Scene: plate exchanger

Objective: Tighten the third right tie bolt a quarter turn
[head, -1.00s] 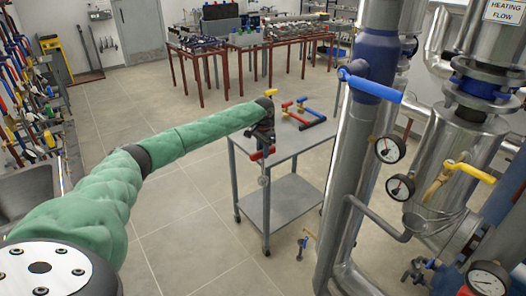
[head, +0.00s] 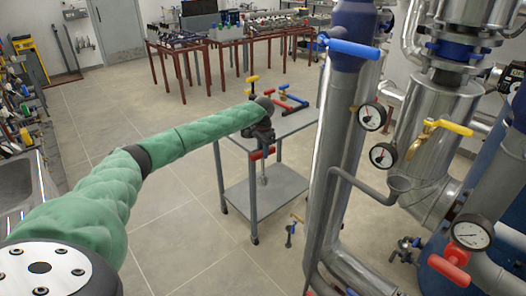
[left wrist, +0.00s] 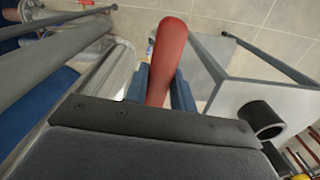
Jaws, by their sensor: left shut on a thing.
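My left gripper (head: 262,152) is at the end of the green-sleeved arm, in front of the near side of a grey cart in the head view. It is shut on a red-handled tool (head: 257,156). In the left wrist view the red handle (left wrist: 167,55) stands up between the blue fingers (left wrist: 160,88). A thin grey part shows below the gripper in the head view; I cannot tell if it belongs to the tool. No tie bolt or plate pack can be clearly made out. My right gripper is not in view.
The grey cart (head: 262,198) carries several coloured tools. Vertical steel pipes (head: 333,170) with gauges (head: 372,116), a blue valve handle (head: 353,48) and a yellow one (head: 446,127) stand at the right. Tile floor is clear left of the cart.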

